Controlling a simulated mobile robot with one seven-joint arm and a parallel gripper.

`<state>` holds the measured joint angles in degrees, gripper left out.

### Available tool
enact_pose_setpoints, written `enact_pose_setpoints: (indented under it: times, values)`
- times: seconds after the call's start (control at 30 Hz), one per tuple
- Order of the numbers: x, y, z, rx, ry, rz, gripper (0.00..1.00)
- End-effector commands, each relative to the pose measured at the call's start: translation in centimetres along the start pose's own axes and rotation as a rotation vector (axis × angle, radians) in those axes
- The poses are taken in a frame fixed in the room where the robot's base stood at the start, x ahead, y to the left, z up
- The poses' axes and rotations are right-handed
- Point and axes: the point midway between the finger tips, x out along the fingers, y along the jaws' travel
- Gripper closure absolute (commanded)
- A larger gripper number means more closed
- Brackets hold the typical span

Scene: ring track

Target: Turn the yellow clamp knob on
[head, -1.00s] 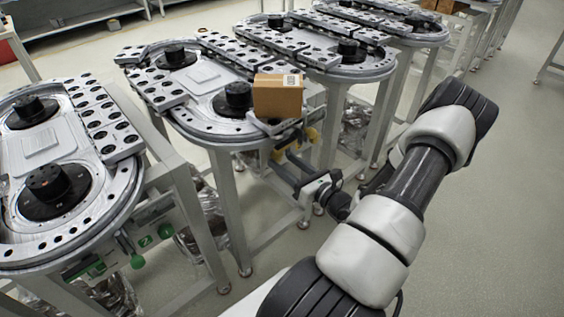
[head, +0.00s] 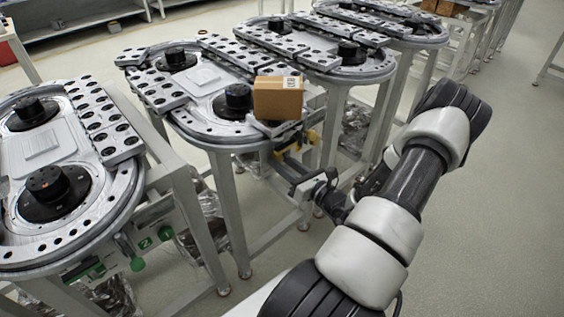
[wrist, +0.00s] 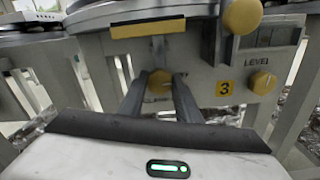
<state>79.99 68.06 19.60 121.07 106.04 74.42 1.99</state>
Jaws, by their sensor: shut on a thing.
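In the head view my gripper (head: 284,163) reaches under the front end of the ring track (head: 208,130) that carries a cardboard box. There the clamp knob is hard to make out behind the fingers. I cannot tell the knob's turned position.
A yellow level knob (wrist: 263,82) is to the right, past a yellow "3" label (wrist: 225,87). A yellow ball knob (wrist: 242,16) is above. The cardboard box (head: 278,99) sits on the track's edge. Another track (head: 92,205) with green knobs stands left. Floor is clear at right.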

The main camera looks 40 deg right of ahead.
Motion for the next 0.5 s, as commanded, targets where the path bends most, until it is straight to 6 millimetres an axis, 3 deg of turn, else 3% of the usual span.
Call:
enact_pose_setpoints:
  times: [0.5]
  values:
    - [-0.08, 0.03, 0.27, 0.361, 0.002, -0.001, 0.92]
